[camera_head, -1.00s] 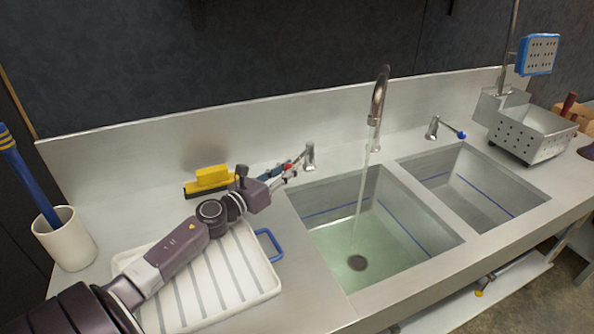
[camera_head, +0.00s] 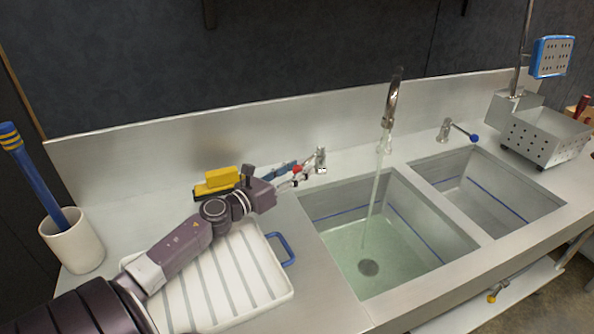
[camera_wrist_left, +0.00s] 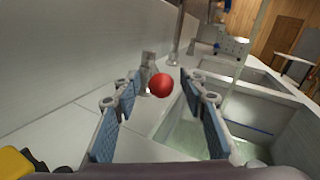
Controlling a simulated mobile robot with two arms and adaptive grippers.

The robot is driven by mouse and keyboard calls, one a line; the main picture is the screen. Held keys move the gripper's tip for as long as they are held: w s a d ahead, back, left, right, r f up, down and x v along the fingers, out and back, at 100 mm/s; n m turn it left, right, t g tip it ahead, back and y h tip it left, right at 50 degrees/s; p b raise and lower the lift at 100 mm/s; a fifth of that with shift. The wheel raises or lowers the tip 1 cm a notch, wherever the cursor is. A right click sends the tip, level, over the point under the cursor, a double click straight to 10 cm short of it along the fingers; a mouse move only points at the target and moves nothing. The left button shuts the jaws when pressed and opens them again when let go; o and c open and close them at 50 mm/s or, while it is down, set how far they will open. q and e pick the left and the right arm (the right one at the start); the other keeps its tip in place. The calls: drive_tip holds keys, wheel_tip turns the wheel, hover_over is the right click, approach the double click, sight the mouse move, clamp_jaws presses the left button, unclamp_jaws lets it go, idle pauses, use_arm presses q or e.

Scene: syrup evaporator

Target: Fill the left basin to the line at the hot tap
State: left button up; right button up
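The hot tap (camera_head: 320,160) stands behind the left basin and has a red knob (camera_wrist_left: 161,85). My left gripper (camera_head: 294,174) is at the knob. In the left wrist view its two blue-padded fingers are apart, with the knob between or just beyond their tips; I cannot tell if they touch it. Water runs from the spout (camera_head: 391,100) into the left basin (camera_head: 452,240). Shallow greenish water (camera_head: 385,250) covers its floor and drain, with the surface below the blue line (camera_head: 410,230) on the walls. My right gripper is not in view.
The right basin (camera_head: 520,190) looks empty; a blue-knobbed tap (camera_head: 446,131) stands behind it. A ribbed white tray (camera_head: 225,285) with a blue handle lies under my left arm.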

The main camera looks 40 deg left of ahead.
use_arm(q)
drive_tip(key=shift+r, duration=0.1)
wheel_tip(320, 180, up, 10)
drive_tip(key=shift+f, duration=0.1)
idle(0.5)
idle(0.4)
idle(0.4)
